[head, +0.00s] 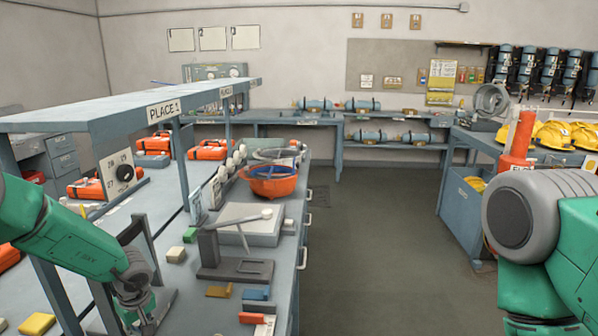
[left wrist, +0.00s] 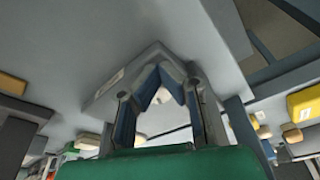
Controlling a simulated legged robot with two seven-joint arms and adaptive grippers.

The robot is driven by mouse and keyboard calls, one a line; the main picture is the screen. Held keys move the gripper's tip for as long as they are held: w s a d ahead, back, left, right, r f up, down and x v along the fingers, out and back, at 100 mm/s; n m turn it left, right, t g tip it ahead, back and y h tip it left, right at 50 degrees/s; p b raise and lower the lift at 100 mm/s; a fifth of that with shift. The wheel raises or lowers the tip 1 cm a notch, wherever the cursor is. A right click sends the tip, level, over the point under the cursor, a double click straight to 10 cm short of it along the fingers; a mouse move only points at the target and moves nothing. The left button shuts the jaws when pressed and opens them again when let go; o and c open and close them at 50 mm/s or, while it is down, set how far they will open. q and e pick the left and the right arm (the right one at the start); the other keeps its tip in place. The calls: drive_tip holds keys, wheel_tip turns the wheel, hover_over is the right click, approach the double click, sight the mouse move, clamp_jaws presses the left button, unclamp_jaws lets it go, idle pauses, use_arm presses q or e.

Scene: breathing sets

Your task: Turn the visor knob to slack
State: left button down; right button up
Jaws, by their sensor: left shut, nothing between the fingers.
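A white panel with a round black knob (head: 125,173) and printed marks stands at the left bench, under the shelf labelled PLACE 1. I cannot tell whether this is the visor knob; its exact setting is too small to read. An upturned orange helmet (head: 272,184) sits on the bench further right, and no knob can be made out on it. My left gripper (head: 143,318) is low at the front of the bench, below and apart from the panel. In the left wrist view its fingers (left wrist: 165,78) meet, empty, in front of a grey surface. My right gripper is out of view.
A grey stand with a thin rod (head: 235,262) and small coloured blocks (head: 218,291) lie right of my left gripper. The shelf (head: 130,103) and its posts overhang the bench. Yellow helmets (head: 553,134) sit on the right bench. The floor between is clear.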

use_arm(q)
drive_tip(key=shift+w+d, duration=0.1)
drive_tip(key=shift+w, duration=0.1)
drive_tip(key=shift+w+d, duration=0.15)
drive_tip(key=shift+w, duration=0.1)
drive_tip(key=shift+w+d, duration=0.2)
drive_tip(key=shift+w, duration=0.15)
idle(0.5)
drive_tip(key=shift+d, duration=0.15)
drive_tip(key=shift+s+d+p, duration=0.15)
drive_tip(key=shift+d+p, duration=0.05)
drive_tip(key=shift+p, duration=0.1)
drive_tip(key=a+p+v, duration=0.1)
drive_tip(key=p+v, duration=0.3)
drive_tip(key=v, duration=0.1)
drive_tip(key=shift+w+r+p, duration=0.3)
drive_tip(key=shift+r+p, duration=0.05)
drive_tip(key=shift+r, duration=0.2)
